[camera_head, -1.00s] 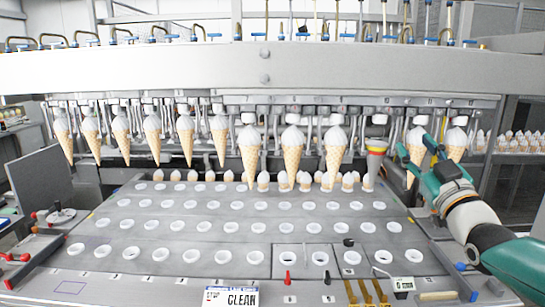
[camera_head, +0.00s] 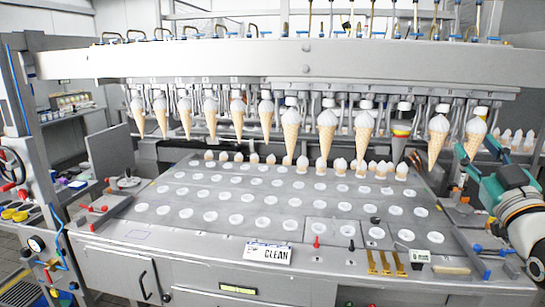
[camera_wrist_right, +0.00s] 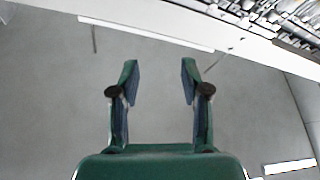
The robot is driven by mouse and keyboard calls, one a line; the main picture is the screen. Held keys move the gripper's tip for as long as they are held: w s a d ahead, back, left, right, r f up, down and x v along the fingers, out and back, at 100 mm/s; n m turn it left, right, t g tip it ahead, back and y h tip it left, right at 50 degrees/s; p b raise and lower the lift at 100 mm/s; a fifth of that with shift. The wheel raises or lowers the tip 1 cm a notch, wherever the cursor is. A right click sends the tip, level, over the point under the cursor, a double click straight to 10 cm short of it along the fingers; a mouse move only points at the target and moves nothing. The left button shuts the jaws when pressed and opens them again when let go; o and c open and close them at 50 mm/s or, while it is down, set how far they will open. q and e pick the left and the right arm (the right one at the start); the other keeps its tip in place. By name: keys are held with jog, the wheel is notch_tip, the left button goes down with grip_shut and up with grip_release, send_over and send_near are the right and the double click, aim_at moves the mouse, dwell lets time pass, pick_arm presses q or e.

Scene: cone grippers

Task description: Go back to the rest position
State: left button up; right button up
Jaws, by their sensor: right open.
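My right gripper (camera_head: 478,150) is at the right side of the head view, in front of the right end of the row of cones. Its teal body and part of my right arm show there. In the right wrist view the gripper (camera_wrist_right: 160,72) has its two green fingers apart, with nothing between them and a plain grey surface behind. My left gripper is not in view.
A long grey machine (camera_head: 300,60) carries a row of hanging ice cream cones (camera_head: 327,130). Below is a sloped plate (camera_head: 200,225) with rows of round holes and a CLEAN sign (camera_head: 268,252). A shelf (camera_head: 70,115) stands at the left.

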jog(key=w+a+f+g+y, duration=0.1)
jog(key=w+a+f+g, duration=0.2)
jog(key=f, duration=0.7)
jog(key=w+a+f+g+y, duration=0.1)
jog(key=w+a+f+y, duration=0.2)
jog(key=f, duration=0.8)
jog(key=w+a+f+g, duration=0.25)
jog(key=a+f, duration=0.25)
jog(key=f, duration=0.5)
jog(key=s+a+f+m+g, duration=0.1)
jog(key=a+f, duration=0.1)
jog(key=f, duration=0.4)
jog(key=s+a+f+g, duration=0.1)
jog(key=a+f+g, duration=0.15)
jog(key=f, duration=0.35)
jog(key=s+a+f+m+g+y, duration=0.1)
jog(key=s+a+f+g, duration=0.2)
jog(key=s+a+f, duration=0.35)
jog(key=s+a+f+g+y, duration=0.1)
jog(key=s+a+f+g, duration=0.2)
jog(key=s+f, duration=0.7)
jog(key=s+a+f+m+g, duration=0.1)
jog(key=s+f+g, duration=0.1)
jog(key=s+f, duration=0.2)
jog(key=s+a+f+m+g, duration=0.2)
jog(key=s+f+g, duration=0.1)
jog(key=s, duration=0.8)
jog(key=shift+f, duration=0.6)
jog(key=shift+a, duration=0.15)
jog(key=shift+c, duration=0.4)
